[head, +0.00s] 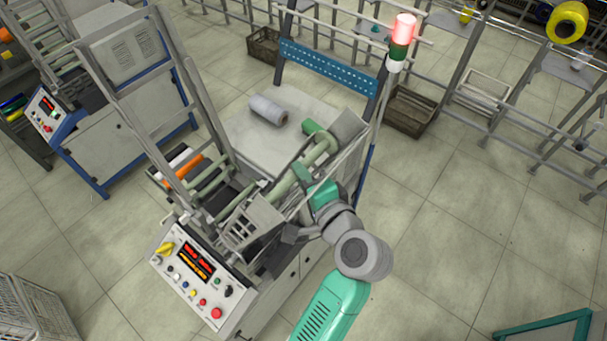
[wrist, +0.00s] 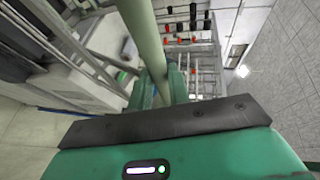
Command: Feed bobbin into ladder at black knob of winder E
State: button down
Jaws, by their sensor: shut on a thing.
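My gripper (head: 308,178) is at the right side of the near winder. In the wrist view its green fingers (wrist: 160,88) are shut on a pale green bobbin tube (wrist: 147,38), which extends away from the fingers. In the head view a pale green tube (head: 318,150) lies slanted beside my gripper, close to the winder's top. The winder's ladder (head: 118,96) is a tall grey slanted frame at left, with several tubes across its lower part, one orange (head: 183,172). The black knob (head: 228,291) is on the winder's control panel (head: 172,284). I cannot read any letter E.
A lit red signal lamp (head: 403,28) stands on a pole behind my gripper. Another winder (head: 130,100) stands at left.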

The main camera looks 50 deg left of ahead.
jog(key=shift+f, duration=0.1)
jog(key=f, duration=0.1)
jog(key=a+f+b, duration=0.1)
jog(key=f+b, duration=0.1)
jog(key=shift+s+a+f, duration=0.15)
jog(key=shift+a+f, duration=0.2)
dwell(0.4)
jog(key=c, duration=0.9)
grip_release()
dwell(0.5)
dwell(0.4)
